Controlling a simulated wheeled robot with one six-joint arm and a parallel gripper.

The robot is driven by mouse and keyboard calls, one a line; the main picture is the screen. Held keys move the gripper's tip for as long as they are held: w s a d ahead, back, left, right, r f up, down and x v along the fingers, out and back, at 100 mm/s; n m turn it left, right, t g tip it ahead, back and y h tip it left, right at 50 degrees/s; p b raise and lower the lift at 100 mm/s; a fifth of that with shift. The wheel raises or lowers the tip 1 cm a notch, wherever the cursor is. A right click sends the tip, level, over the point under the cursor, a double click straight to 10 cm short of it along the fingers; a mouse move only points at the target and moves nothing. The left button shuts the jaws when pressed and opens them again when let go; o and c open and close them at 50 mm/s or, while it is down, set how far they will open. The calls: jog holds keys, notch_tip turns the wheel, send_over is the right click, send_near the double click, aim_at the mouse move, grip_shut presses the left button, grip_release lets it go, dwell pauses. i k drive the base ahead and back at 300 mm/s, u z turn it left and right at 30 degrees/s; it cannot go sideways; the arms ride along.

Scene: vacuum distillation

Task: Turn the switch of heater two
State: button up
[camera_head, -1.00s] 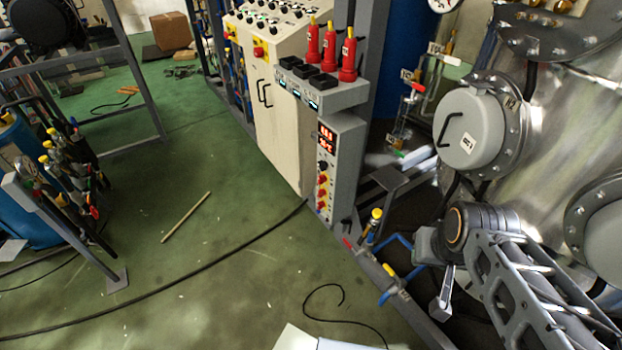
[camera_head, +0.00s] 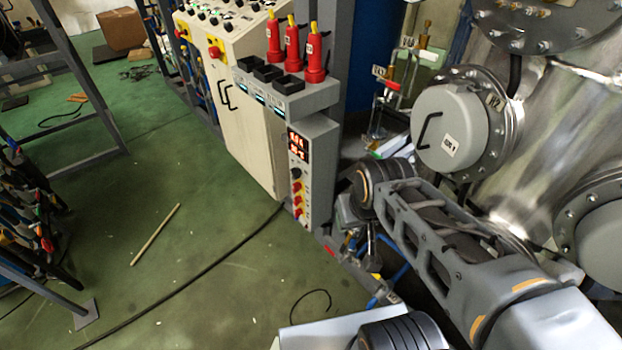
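A narrow grey control box (camera_head: 318,160) stands at the centre, with a red lit display (camera_head: 298,147) on its front. Below the display are a dark round knob (camera_head: 296,173) and a column of red and yellow switches (camera_head: 298,200). Their labels are too small to read, so I cannot tell which one belongs to heater two. My arm reaches in from the lower right. Its end with my gripper (camera_head: 372,248) hangs right of the box, apart from the switches. The fingers are too small and dark to tell whether they are open or shut.
A grey shelf (camera_head: 318,98) with red fittings (camera_head: 292,45) sits above the box, beside a cream cabinet (camera_head: 247,125). A steel vessel (camera_head: 545,130) fills the right. Blue pipes and valves run low near my arm. Green floor (camera_head: 200,270) is open at left, with a stick and cable.

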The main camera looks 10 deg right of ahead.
aim_at(297, 200)
jog(key=z, duration=0.05)
jog(key=k, duration=0.5)
jog(key=u, duration=0.8)
jog(key=i, duration=1.3)
jog(key=u, duration=0.4)
